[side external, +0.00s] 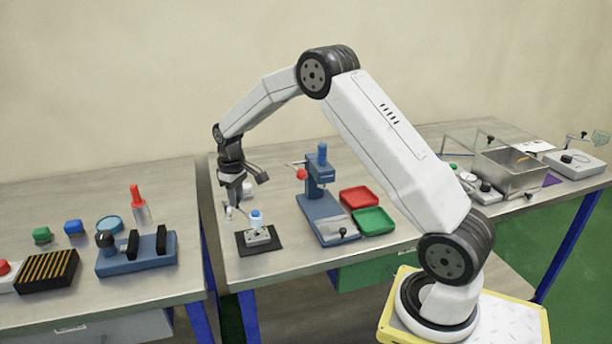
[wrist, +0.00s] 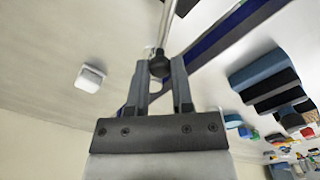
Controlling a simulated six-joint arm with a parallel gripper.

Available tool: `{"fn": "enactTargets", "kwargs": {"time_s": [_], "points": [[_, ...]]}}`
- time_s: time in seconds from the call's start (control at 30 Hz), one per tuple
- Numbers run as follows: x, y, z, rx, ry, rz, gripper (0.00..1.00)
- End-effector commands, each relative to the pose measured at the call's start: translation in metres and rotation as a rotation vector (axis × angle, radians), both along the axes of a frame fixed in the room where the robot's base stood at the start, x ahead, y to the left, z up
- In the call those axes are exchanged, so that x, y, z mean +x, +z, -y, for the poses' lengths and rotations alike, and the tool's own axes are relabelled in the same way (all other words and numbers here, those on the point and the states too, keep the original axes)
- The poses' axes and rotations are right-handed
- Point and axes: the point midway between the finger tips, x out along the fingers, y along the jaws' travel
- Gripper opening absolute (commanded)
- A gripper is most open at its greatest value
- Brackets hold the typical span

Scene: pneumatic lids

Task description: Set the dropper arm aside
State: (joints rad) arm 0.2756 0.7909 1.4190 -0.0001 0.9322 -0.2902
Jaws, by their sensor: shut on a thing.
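My gripper (side external: 231,201) points down above the middle bench, behind and left of a small grey base with a blue-capped bottle (side external: 257,219). In the wrist view my gripper (wrist: 161,76) has its fingers closed on a dark rounded knob (wrist: 157,66). A thin pale rod (wrist: 165,25) runs on from the knob; I take the two to be the dropper arm. In the side view the fingers mostly hide the knob, and the rod is too small to tell apart. The grey base stands on a black mat (side external: 243,245).
A small white block (side external: 247,188) sits right of my gripper; a similar one (wrist: 90,77) shows in the wrist view. A blue press (side external: 321,182) stands to the right, beside red (side external: 360,197) and green (side external: 374,220) trays. A blue vise (side external: 137,254) is on the left bench, past a gap.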

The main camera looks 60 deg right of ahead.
Motion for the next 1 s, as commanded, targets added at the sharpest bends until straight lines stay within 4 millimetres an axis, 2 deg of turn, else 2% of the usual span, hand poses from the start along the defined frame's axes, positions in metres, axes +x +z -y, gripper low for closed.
{"fn": "enactTargets", "kwargs": {"time_s": [0.37,1.0], "points": [[-0.002,0.001,0.009,-0.001,0.154,0.002,0.0],[0.003,0.001,0.039,-0.002,0.722,0.002,0.0]]}}
